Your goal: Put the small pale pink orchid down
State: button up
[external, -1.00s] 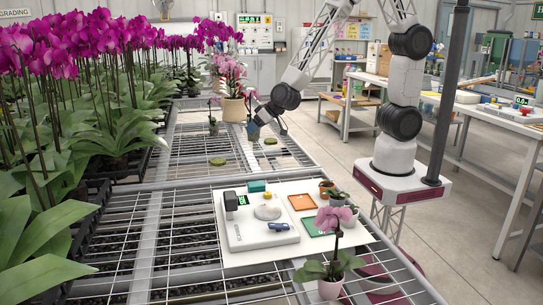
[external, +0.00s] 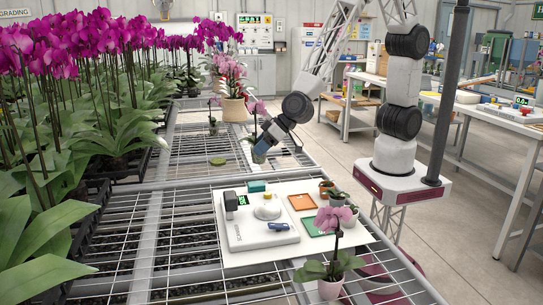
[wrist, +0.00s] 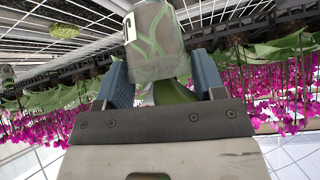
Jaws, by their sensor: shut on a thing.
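The small pale pink orchid is held by my gripper (external: 268,147) over the far part of the mesh bench. Its pink bloom (external: 257,107) shows above the gripper and its clear pot (external: 259,157) below. In the wrist view the pot (wrist: 155,50), with green roots and a white label, sits between the two blue fingers of my gripper (wrist: 165,80). I cannot tell whether the pot touches the bench. A round green pad (external: 217,161) lies on the mesh to the left, apart from the pot; a pad also shows in the wrist view (wrist: 64,31).
A larger pink orchid in a cream pot (external: 233,109) and a small potted plant (external: 213,127) stand behind. Tall magenta orchids (external: 70,60) line the left. In front, a white board (external: 235,258) carries a scale (external: 262,230); a pink orchid (external: 333,217) stands nearest.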

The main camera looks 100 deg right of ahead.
jog(key=s+a+n+y, duration=0.2)
jog(key=s+a, duration=0.3)
jog(key=a, duration=0.8)
jog(key=s+a+n+y, duration=0.15)
jog(key=s+a, duration=0.35)
jog(key=a, duration=0.7)
jog(key=s+a+n+y, duration=0.1)
jog(key=s+a+n, duration=0.3)
jog(key=a, duration=0.9)
jog(key=s+a+n+g+y, duration=0.2)
jog(key=s+a, duration=0.9)
jog(key=s, duration=0.1)
jog(key=shift+m, duration=0.25)
jog(key=shift+w+f, duration=0.2)
jog(key=shift+f, duration=2.45)
jog(key=w+a, duration=0.3)
jog(key=a, duration=0.1)
jog(key=w+a+f, duration=0.1)
jog(key=w+a, duration=0.2)
jog(key=a, duration=0.2)
jog(key=w+a, duration=0.2)
jog(key=a, duration=0.2)
jog(key=shift+w+a+f, duration=0.2)
jog(key=shift+w+f, duration=0.05)
jog(key=shift+w, duration=0.15)
jog(key=shift+f, duration=1.7)
